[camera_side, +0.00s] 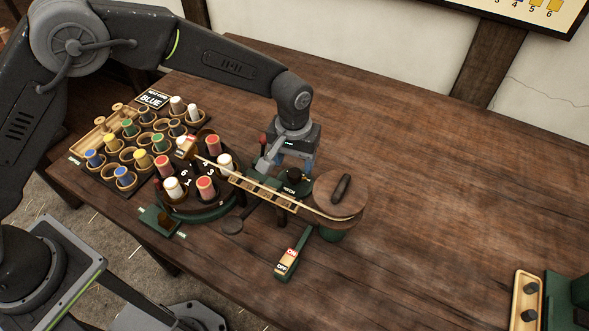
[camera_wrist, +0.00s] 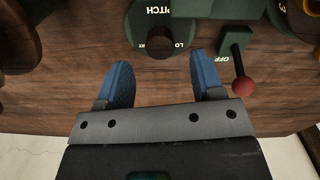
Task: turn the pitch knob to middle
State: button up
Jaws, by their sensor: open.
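The pitch knob (camera_side: 293,175) is a small black knob on a round green base marked PITCH, beside the rope track. In the wrist view the knob (camera_wrist: 158,44) shows at the top centre, with partly covered lettering on both sides below it. I cannot tell which way it points. My gripper (camera_side: 294,166) hangs just behind the knob in the side view. Its two blue fingers (camera_wrist: 163,62) are apart with nothing between them. The knob lies just beyond the fingertips, roughly centred between them; I cannot tell whether they touch it.
A red-balled lever (camera_wrist: 243,85) marked OFF stands right of my fingers in the wrist view. A carousel of spools (camera_side: 188,205) and a spool rack (camera_side: 95,165) lie to the left. A wooden disc with a handle (camera_side: 337,204) and an ON/OFF switch (camera_side: 287,263) stand near.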

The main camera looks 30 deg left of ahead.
aim_at(295, 173)
jog(key=shift+f, duration=2.05)
jog(key=shift+c, duration=0.2)
